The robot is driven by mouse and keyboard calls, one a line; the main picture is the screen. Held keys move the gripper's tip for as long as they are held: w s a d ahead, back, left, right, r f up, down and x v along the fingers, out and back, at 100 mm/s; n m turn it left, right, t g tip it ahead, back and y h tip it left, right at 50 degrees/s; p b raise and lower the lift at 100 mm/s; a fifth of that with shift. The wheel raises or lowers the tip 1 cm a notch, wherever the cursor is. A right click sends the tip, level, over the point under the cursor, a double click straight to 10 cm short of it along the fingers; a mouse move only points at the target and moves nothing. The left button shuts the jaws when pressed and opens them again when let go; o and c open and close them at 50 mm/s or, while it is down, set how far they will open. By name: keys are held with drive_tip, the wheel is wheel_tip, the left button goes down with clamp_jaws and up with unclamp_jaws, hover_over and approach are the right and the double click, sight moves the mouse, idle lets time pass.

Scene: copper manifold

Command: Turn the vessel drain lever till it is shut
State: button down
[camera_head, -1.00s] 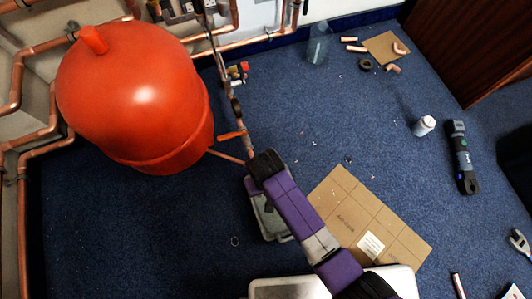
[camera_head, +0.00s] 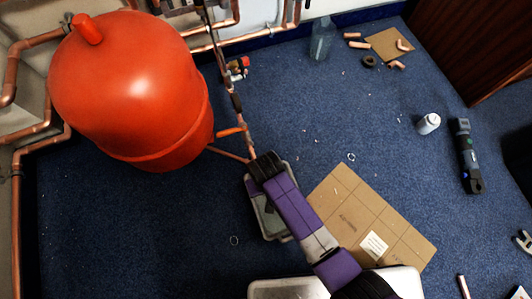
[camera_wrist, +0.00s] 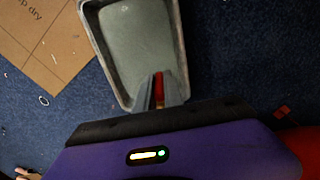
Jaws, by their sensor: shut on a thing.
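The orange-red vessel (camera_head: 135,90) stands at the left in the head view, with a copper pipe (camera_head: 228,154) leaving its lower right side. My gripper (camera_head: 258,166) is at the end of that pipe, above a grey tray (camera_head: 266,216). In the wrist view, my gripper (camera_wrist: 159,92) has its two grey fingers closed on a narrow red piece, which looks like the drain lever (camera_wrist: 158,84). The head view hides this lever behind my gripper, and the valve body cannot be made out. The lever's angle to its pipe is unclear.
An orange handle (camera_head: 230,132) sits on the upright pipe just beyond my gripper. A red-handled fitting (camera_head: 240,65) is farther back. A cardboard sheet (camera_head: 350,215) lies right of the tray. A white can (camera_head: 428,123) and a dark tool (camera_head: 467,157) are farther right. Blue carpet is open between.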

drive_tip(key=shift+d+r+y+p, duration=0.1)
drive_tip(key=shift+y+p, duration=0.2)
drive_tip(key=shift+p, duration=0.1)
drive_tip(key=shift+d+g+y+p, duration=0.1)
drive_tip(key=shift+g+y+p, duration=0.2)
drive_tip(key=shift+y+p, duration=0.5)
drive_tip(key=y, duration=0.2)
drive_tip(key=shift+w+f+g+y, duration=0.15)
drive_tip(key=shift+f+g+y, duration=0.05)
drive_tip(key=shift+g+y, duration=0.2)
drive_tip(key=shift+d+f+g+y+b, duration=0.1)
drive_tip(key=shift+g+y+b, duration=0.45)
drive_tip(key=shift+y+b, duration=1.1)
drive_tip(key=shift+d+f+g+y+b, duration=0.1)
drive_tip(key=shift+g+y+b, duration=0.45)
drive_tip(key=shift+y+b, duration=1.05)
drive_tip(key=shift+a+y+p, duration=0.1)
drive_tip(key=shift+y+p, duration=0.2)
drive_tip(key=shift+y, duration=0.65)
drive_tip(key=c, duration=1.5)
unclamp_jaws()
drive_tip(key=shift+o, duration=0.2)
